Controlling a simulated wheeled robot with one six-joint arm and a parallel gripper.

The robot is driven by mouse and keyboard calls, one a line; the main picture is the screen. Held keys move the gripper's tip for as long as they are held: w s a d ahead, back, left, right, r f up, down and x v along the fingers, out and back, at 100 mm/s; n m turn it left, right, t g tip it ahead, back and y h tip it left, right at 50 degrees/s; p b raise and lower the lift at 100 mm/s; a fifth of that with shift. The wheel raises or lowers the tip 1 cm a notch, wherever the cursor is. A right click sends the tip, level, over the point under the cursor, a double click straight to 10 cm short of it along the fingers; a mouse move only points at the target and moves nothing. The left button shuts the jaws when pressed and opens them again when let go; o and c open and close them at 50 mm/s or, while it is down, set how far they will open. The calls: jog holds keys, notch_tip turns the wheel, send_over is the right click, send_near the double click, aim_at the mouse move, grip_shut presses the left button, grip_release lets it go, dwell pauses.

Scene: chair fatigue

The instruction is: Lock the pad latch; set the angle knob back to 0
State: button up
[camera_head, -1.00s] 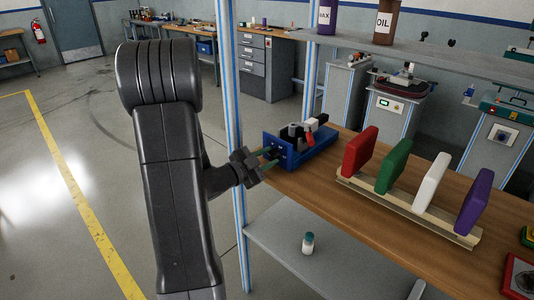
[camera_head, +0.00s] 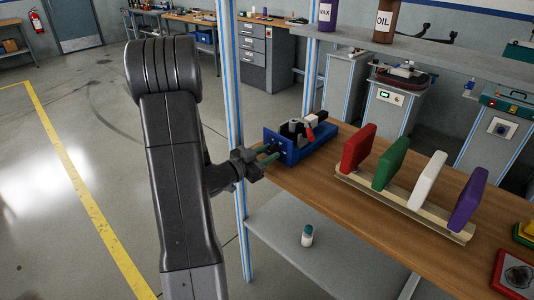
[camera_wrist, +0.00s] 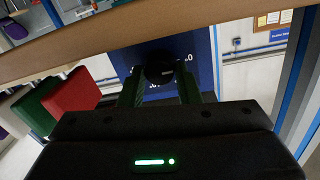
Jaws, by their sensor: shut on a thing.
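A blue fixture (camera_head: 296,153) stands on the near left end of the wooden bench. It carries a dark clamp-like part (camera_head: 293,130) and a small red lever (camera_head: 309,134) on top; whether this latch is locked is too small to tell. My gripper (camera_head: 268,153) reaches the fixture's left end face. In the wrist view the round black angle knob (camera_wrist: 160,70) sits between the two green fingers of my gripper (camera_wrist: 160,88), which are shut on it. White scale marks show on the blue face (camera_wrist: 205,58) around the knob, but its pointer setting cannot be read.
A wooden rack (camera_head: 400,204) with red, green, white and purple pads stands right of the fixture. A blue-striped post (camera_head: 231,100) rises close behind my gripper. A shelf (camera_head: 440,52) with bottles hangs above the bench. A small bottle (camera_head: 307,236) stands on the lower shelf.

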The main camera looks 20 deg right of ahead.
jog(key=shift+f, duration=0.1)
jog(key=o, duration=1)
jog(key=b+v, duration=0.1)
jog(key=v, duration=1.2)
jog(key=shift+s+a, duration=0.15)
jog(key=shift+a, duration=0.25)
jog(key=shift+d, duration=0.15)
jog(key=p+x, duration=0.1)
jog(key=x, duration=1.1)
jog(key=shift+d, duration=0.15)
jog(key=shift+w+d, duration=0.3)
jog(key=shift+d, duration=0.35)
